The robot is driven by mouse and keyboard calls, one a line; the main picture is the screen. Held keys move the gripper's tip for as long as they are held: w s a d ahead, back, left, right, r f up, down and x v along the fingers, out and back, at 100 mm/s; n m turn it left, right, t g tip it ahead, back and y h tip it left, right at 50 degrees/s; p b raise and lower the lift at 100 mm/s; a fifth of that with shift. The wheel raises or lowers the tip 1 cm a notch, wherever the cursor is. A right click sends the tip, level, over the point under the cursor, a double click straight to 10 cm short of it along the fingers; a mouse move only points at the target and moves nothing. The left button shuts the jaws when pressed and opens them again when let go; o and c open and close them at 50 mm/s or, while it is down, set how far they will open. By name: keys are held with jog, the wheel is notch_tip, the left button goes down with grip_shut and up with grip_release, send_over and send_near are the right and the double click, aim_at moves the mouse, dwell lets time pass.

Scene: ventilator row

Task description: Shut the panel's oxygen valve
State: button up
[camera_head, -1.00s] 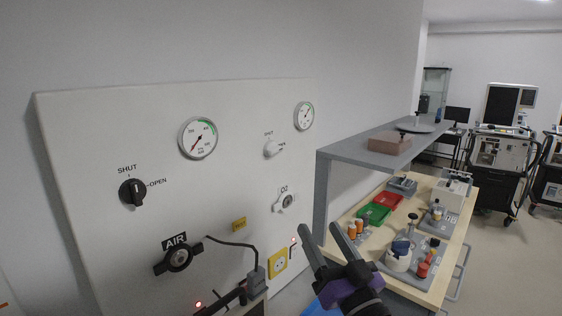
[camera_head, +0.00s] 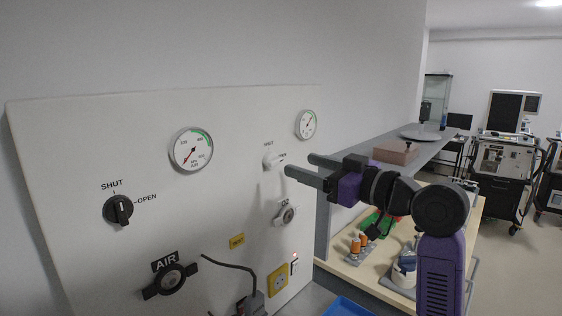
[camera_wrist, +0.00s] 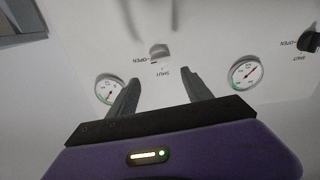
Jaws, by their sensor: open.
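The oxygen valve is a pale knob (camera_head: 269,159) on the white wall panel, above the O2 outlet (camera_head: 286,215). SHUT is marked above it and OPEN to its right. My gripper (camera_head: 301,164) is open and empty, just right of the knob in the head view, its fingers pointing at the panel. In the wrist view the panel appears upside down; the knob (camera_wrist: 160,51) lies beyond and between the fingertips (camera_wrist: 161,77), apart from them. I cannot tell which mark the knob points to.
A black knob (camera_head: 118,209) with SHUT and OPEN marks sits at the panel's left, above the AIR outlet (camera_head: 170,280). Two gauges (camera_head: 191,149) (camera_head: 306,124) are on the panel.

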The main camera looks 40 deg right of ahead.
aim_at(278, 161)
jog(key=w, duration=0.2)
jog(key=w+p, duration=0.1)
jog(key=w, duration=0.2)
jog(key=w+p, duration=0.1)
jog(key=w, duration=0.1)
jog(key=shift+w+a+f, duration=0.25)
jog(key=shift+w+f, duration=0.05)
jog(key=shift+w, duration=0.1)
grip_shut()
